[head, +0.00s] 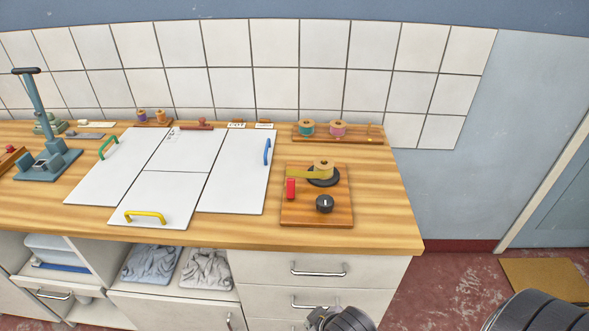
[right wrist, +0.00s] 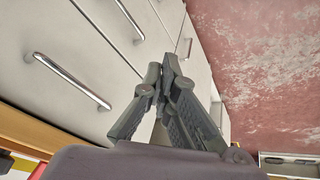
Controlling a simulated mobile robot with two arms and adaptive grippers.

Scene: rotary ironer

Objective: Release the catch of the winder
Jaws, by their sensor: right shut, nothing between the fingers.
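The winder is a wooden board (head: 335,212) on the right part of the worktop. It carries a dark disc with a wooden spool (head: 323,167) and a band of yellow tape (head: 300,172). A red catch-like piece (head: 291,188) sits at its left side, and a black knob (head: 325,203) with a white mark is at its front. My right gripper (right wrist: 163,68) is shut and empty in the right wrist view, in front of the drawers and below the worktop. My left gripper is out of view.
White panels with green, yellow and blue handles (head: 267,151) lie left of the winder. A rack with thread spools (head: 338,129) stands behind it. A blue-grey press (head: 47,165) stands far left. Drawers with metal handles (head: 318,272) are below the worktop's front edge (head: 330,246).

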